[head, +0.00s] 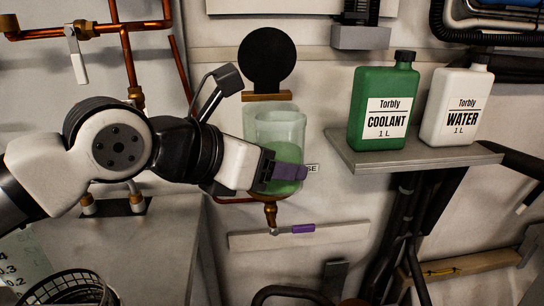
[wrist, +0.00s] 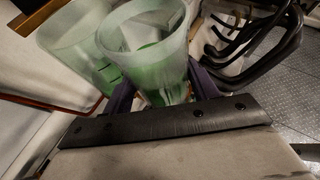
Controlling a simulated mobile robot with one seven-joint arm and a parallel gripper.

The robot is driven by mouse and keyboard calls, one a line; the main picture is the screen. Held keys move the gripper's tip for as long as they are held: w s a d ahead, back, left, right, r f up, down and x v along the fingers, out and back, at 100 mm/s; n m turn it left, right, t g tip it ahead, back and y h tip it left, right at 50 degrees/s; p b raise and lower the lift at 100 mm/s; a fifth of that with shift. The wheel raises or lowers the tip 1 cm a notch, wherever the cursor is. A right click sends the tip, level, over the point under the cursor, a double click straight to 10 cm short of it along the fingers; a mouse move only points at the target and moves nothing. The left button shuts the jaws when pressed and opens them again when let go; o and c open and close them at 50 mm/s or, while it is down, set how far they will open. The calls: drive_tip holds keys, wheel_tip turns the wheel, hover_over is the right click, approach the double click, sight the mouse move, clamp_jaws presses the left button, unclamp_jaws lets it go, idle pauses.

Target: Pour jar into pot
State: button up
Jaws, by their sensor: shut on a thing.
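The jar (head: 281,130) is translucent and holds green liquid in its lower part. My gripper (head: 288,172) is shut on it, with purple fingers across its lower half. The jar looks about upright in the head view. The pot (head: 249,122) is a clear greenish vessel on the wall, largely hidden behind the jar. In the wrist view the jar (wrist: 143,58) stands between my fingers, with its open rim facing up. The pot (wrist: 72,48) is just left of and behind it there. I cannot tell whether they touch.
A round black lid (head: 267,58) stands above the pot. A copper pipe and a purple-handled valve (head: 300,229) are below. On the right, a grey shelf (head: 430,156) bears a green coolant bottle (head: 384,108) and a white water bottle (head: 457,105).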

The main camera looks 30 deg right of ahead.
sight(270, 141)
drive_tip(key=shift+w+d+r+g+p, duration=0.1)
drive_tip(key=shift+w+r+g+p, duration=0.1)
drive_tip(key=shift+r+p, duration=0.15)
drive_tip(key=shift+w+d+r+g+p, duration=0.1)
drive_tip(key=shift+r+g+p, duration=0.15)
drive_tip(key=shift+r, duration=0.15)
drive_tip(key=shift+w+d+r+n+g+y+p, duration=0.2)
drive_tip(key=shift+w+n+y+p, duration=0.15)
drive_tip(key=shift+p, duration=0.25)
drive_tip(key=shift+w+d+r+n+g+y+p, duration=0.15)
drive_tip(key=shift+w+r+n+p, duration=0.1)
drive_tip(key=shift+w+p, duration=0.25)
drive_tip(key=shift+r+p, duration=0.3)
drive_tip(key=shift+p, duration=0.35)
drive_tip(key=shift+n+g+y, duration=0.7)
drive_tip(key=shift+g, duration=0.2)
drive_tip(key=r+p, duration=0.1)
drive_tip(key=p, duration=0.1)
drive_tip(key=r+p, duration=0.3)
drive_tip(key=shift+w+d+r+p, duration=0.15)
drive_tip(key=shift+w+r+p, duration=0.1)
drive_tip(key=shift+p, duration=0.15)
drive_tip(key=shift+f, duration=0.2)
drive_tip(key=shift+s+r+n+g+y+p, duration=0.15)
drive_tip(key=shift+r+n+g+y+p, duration=0.3)
drive_tip(key=shift+p, duration=0.75)
drive_tip(key=shift+f+g, duration=0.15)
drive_tip(key=shift+g, duration=0.3)
